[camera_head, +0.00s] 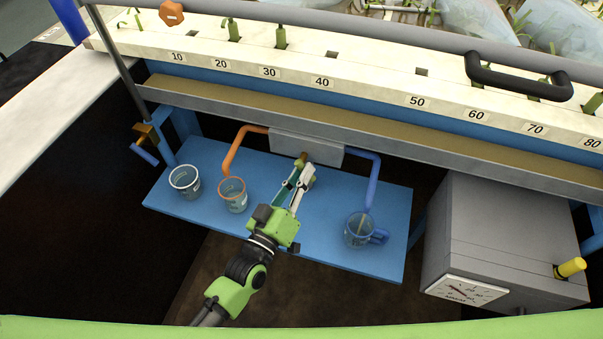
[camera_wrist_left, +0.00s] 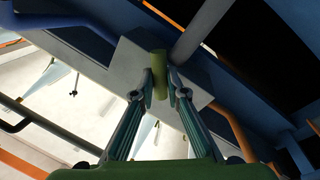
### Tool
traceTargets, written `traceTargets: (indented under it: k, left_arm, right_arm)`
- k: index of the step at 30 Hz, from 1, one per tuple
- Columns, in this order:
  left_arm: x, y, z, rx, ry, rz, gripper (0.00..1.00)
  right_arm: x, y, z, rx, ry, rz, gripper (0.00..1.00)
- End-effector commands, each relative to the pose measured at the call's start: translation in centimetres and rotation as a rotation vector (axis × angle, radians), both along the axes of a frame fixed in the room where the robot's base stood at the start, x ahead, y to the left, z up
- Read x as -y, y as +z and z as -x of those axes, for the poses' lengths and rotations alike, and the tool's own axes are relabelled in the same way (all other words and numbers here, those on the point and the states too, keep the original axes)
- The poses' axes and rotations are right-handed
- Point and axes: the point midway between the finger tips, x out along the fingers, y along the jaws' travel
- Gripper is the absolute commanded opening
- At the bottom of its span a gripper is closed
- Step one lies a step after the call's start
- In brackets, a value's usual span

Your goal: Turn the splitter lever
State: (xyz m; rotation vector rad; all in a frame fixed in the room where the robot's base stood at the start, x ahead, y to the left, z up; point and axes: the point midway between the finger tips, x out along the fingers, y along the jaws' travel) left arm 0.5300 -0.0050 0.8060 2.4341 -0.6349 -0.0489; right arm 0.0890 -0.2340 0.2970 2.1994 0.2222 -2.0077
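The splitter lever, a short olive-brass stub, stands out from the grey splitter box (camera_head: 322,150) under the flume. It shows in the left wrist view (camera_wrist_left: 160,74) between my fingertips, and its end shows in the head view (camera_head: 301,158). My left gripper (camera_head: 304,168) reaches up to it from below, one finger on each side. In the wrist view the fingertips (camera_wrist_left: 161,88) lie close against both sides of the lever, so the gripper looks shut on it. My right gripper is not in view.
An orange pipe (camera_head: 240,146) and a blue pipe (camera_head: 375,180) leave the box. A white-rimmed beaker (camera_head: 185,183), an orange-rimmed beaker (camera_head: 233,195) and a blue jug (camera_head: 359,232) stand on the blue shelf (camera_head: 330,244). A grey cabinet (camera_head: 500,235) is at right.

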Motion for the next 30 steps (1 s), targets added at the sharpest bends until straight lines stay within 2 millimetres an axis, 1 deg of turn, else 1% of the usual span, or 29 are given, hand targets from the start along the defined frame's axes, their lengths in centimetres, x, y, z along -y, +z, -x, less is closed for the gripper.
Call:
traceTargets:
  k: [1,2,11,14,17,20,24,30]
  left_arm:
    - [0.0,0.1,0.0,0.001,0.001,0.002,0.26]
    - [0.0,0.1,0.0,0.001,0.001,0.002,0.3]
    - [0.0,0.0,0.0,0.0,0.0,0.0,0.3]
    - [-0.2,-0.1,0.4,0.0,0.0,-0.001,0.3]
    - [-0.8,-0.3,1.5,-0.003,0.0,-0.003,0.3]
    - [-1.7,-0.6,3.2,-0.003,-0.001,-0.003,0.3]
    - [-3.1,-0.9,6.0,-0.004,-0.001,-0.002,0.3]
    - [-4.7,-1.3,9.2,-0.002,0.0,-0.001,0.3]
  right_arm:
    - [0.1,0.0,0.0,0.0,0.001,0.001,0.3]
    - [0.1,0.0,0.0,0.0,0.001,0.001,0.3]
    - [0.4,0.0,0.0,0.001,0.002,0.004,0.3]
    - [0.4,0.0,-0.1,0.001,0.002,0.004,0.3]
    - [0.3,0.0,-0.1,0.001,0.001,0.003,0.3]
    - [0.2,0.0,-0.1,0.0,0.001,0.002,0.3]
    - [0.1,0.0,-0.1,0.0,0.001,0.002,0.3]
    - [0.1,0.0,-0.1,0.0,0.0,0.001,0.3]
